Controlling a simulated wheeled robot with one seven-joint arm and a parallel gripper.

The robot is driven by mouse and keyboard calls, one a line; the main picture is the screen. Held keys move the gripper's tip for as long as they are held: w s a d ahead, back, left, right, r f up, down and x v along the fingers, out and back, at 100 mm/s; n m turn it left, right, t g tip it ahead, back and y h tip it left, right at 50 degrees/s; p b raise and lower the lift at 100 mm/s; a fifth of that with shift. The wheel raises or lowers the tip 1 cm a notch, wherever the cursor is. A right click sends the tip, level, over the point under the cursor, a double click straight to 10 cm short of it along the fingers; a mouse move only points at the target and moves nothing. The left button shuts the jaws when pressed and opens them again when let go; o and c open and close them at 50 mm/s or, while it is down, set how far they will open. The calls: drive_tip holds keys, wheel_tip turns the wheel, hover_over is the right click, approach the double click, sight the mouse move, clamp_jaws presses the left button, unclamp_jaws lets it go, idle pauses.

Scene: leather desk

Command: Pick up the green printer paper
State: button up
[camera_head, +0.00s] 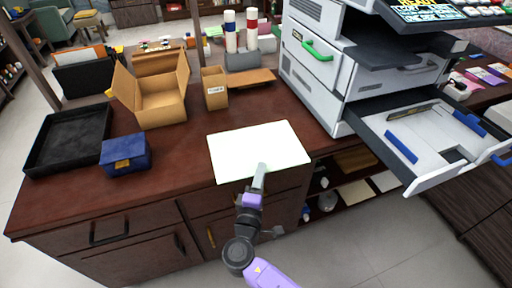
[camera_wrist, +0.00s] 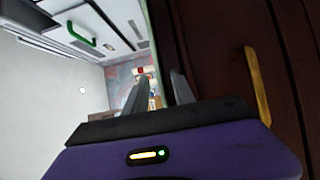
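A pale, almost white sheet of printer paper with a faint green tint (camera_head: 257,146) lies flat at the front of the brown desk, its near edge at the desk's front edge. My gripper (camera_head: 262,168) is at that near edge, right of its middle, with the finger seen over or against the sheet. In the wrist view my two fingers (camera_wrist: 157,85) stand apart. A thin pale-green strip (camera_wrist: 150,30), seemingly the paper edge-on, runs down toward the gap between them. Whether the fingers touch it cannot be told.
A grey printer with an open tray (camera_head: 440,150) stands to the right. A blue box (camera_head: 125,154), a black tray (camera_head: 68,140) and an open cardboard box (camera_head: 160,100) stand to the left. Desk drawers (camera_head: 120,232) lie below.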

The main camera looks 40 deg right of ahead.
drive_tip(key=shift+w+d, duration=0.1)
drive_tip(key=shift+d, duration=0.15)
clamp_jaws()
idle(1.3)
